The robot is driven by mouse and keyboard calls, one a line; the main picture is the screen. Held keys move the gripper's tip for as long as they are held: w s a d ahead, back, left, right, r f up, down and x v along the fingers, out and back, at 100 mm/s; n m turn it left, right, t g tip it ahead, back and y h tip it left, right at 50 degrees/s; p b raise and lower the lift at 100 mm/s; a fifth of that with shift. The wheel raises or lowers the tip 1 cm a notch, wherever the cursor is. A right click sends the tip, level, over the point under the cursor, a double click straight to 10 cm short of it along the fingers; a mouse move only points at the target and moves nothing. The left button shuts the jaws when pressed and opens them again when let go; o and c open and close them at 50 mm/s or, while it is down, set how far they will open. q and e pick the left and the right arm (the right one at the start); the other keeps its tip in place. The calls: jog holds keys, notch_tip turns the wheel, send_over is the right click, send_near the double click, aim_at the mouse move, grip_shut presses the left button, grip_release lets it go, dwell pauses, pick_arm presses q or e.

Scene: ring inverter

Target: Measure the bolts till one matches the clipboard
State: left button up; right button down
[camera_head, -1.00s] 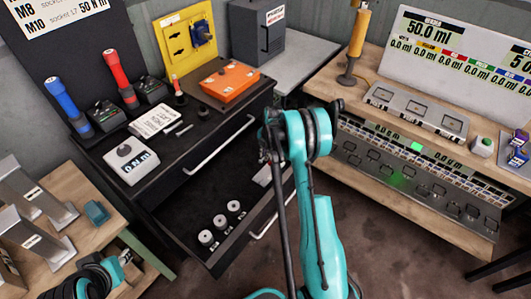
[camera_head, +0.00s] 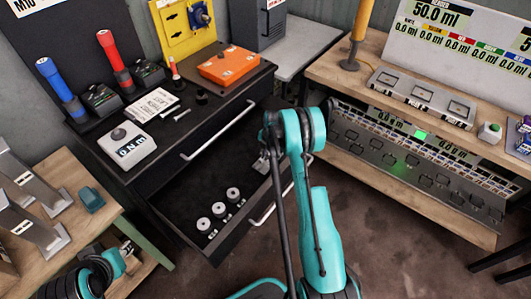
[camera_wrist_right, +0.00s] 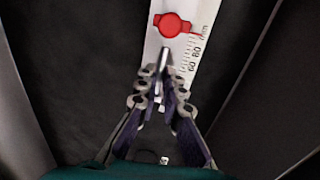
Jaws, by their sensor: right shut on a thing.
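My right gripper (camera_wrist_right: 165,92) is shut on a slim grey metal piece (camera_wrist_right: 163,62) that looks like a bolt; its ends are not clear. Behind its tips in the right wrist view lies a white scale (camera_wrist_right: 196,48) in millimetres with a red round slider (camera_wrist_right: 171,25). I cannot tell if the piece touches the scale. In the head view my right gripper (camera_head: 266,158) is partly behind my own arm, above the open drawer. A bolt-like piece (camera_head: 182,115) lies on the cabinet top. My left arm shows at lower left; its fingers are unclear. I cannot make out the clipboard.
The open black drawer (camera_head: 165,207) holds several pale cylinders (camera_head: 219,209). On the cabinet stand a scale box (camera_head: 127,146), an orange box (camera_head: 228,68), a printed card (camera_head: 152,104), and blue (camera_head: 59,89) and red (camera_head: 115,62) torches. A wooden bench (camera_head: 400,185) stands at right.

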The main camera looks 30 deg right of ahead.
jog(key=shift+f, duration=0.35)
jog(key=c, duration=1.6)
grip_release()
jog(key=shift+r, duration=0.15)
